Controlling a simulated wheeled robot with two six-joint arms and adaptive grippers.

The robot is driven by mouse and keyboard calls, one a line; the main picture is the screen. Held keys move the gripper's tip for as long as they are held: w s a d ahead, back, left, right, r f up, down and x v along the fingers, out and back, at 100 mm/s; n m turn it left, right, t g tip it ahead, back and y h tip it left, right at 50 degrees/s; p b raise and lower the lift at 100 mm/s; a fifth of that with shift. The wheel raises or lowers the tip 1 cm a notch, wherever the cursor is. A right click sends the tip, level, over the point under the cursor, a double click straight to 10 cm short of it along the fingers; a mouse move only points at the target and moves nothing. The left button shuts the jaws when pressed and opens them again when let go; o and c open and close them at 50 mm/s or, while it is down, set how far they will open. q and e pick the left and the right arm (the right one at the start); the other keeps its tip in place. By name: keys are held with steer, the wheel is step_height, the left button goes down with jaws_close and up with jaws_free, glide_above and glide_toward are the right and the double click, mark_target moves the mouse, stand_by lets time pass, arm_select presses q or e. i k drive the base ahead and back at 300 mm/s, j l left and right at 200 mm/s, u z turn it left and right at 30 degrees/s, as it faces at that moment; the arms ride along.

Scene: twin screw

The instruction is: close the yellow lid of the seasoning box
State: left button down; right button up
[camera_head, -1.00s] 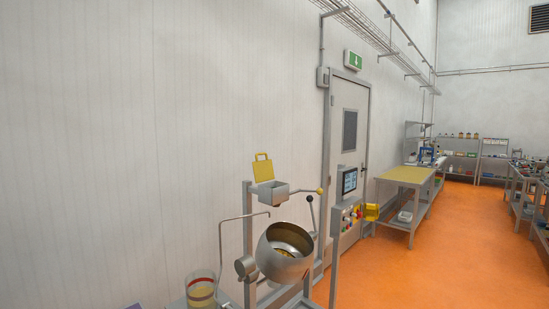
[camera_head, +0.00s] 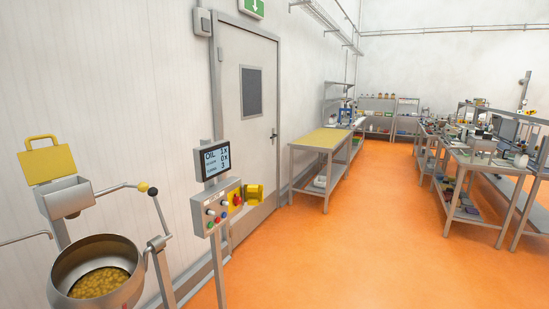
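The seasoning box (camera_head: 68,198) is a small grey metal box on a stand at the left, above the cooking pot. Its yellow lid (camera_head: 48,166) stands open and upright at the back of the box, with a yellow loop handle on its top edge. Neither of my grippers shows in the head view.
A steel pot (camera_head: 62,268) with yellowish food is below the box. A control panel (camera_head: 217,205) with a screen (camera_head: 214,160) stands to its right. A yellow-topped table (camera_head: 322,139) and cluttered workbenches (camera_head: 485,165) stand farther off. The orange floor (camera_head: 330,250) between is clear.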

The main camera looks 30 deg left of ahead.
mark_target(43, 165)
steer(key=i+u, duration=0.15)
steer(key=i, duration=0.5)
steer(key=i+l+u, duration=0.15)
steer(key=i, duration=0.45)
steer(key=i+l+u, duration=0.15)
steer(key=i, duration=0.5)
steer(key=i+j+u, duration=0.1)
steer(key=u, duration=0.35)
steer(key=i+u, duration=0.6)
steer(key=u, duration=0.3)
steer(key=i+l+u, duration=0.2)
steer(key=u, duration=0.25)
steer(key=i+l+u, duration=0.2)
steer(key=u, duration=0.25)
